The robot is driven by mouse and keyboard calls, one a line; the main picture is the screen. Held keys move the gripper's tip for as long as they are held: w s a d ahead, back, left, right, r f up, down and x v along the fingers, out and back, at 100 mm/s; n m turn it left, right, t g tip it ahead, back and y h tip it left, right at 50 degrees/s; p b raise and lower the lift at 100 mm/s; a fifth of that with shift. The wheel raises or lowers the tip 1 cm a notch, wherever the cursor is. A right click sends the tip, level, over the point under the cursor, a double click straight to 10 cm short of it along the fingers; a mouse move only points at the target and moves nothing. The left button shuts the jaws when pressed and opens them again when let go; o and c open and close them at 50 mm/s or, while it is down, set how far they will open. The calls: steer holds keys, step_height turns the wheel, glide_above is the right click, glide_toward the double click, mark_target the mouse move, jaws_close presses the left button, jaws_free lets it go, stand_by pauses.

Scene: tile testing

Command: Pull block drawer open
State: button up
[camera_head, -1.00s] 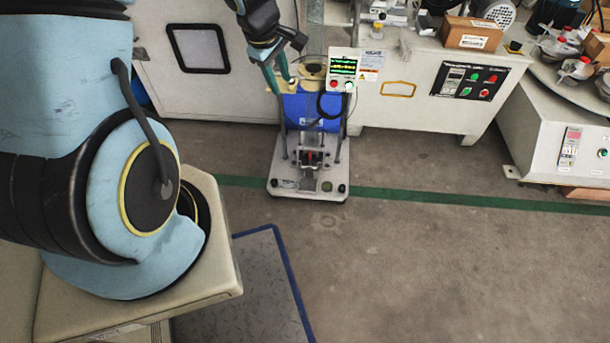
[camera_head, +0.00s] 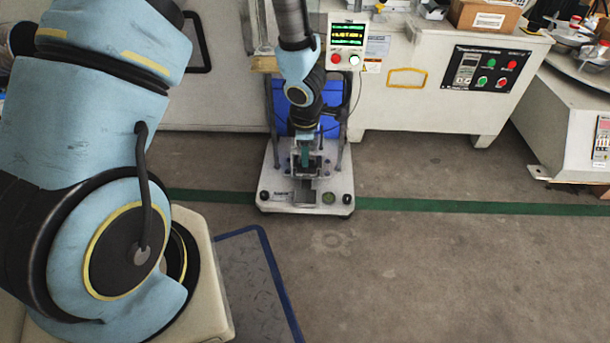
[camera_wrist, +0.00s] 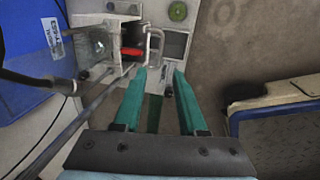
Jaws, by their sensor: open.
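A small testing machine with a white base (camera_head: 338,192) stands on the floor. In the wrist view, a metal block drawer assembly (camera_wrist: 102,42) holds something red inside. A pale U-shaped handle (camera_wrist: 154,42) sticks out at its right side. My gripper (camera_wrist: 161,72) has two teal fingers spread apart with nothing between them. The handle shows just past the fingertips, closer to the left one; I cannot tell whether they touch. In the head view, my gripper (camera_head: 304,156) points down over the front of the machine, and my arm hides the drawer there.
A blue bin (camera_wrist: 28,62) is beside the drawer assembly in the wrist view. Thin posts (camera_head: 346,150) rise from the base. A large white bench (camera_head: 410,110) stands behind. The floor at right (camera_head: 450,270) is clear.

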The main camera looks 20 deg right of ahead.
mark_target(305, 177)
steer(key=f+b, duration=0.2)
steer(key=f, duration=0.1)
steer(key=w+f+b, duration=0.1)
steer(key=f+b, duration=0.1)
steer(key=f, duration=0.1)
steer(key=f+b, duration=0.2)
steer(key=f, duration=0.1)
steer(key=shift+w+d+f+b, duration=0.25)
steer(key=shift+d+b, duration=0.1)
jaws_close()
stand_by(0.9)
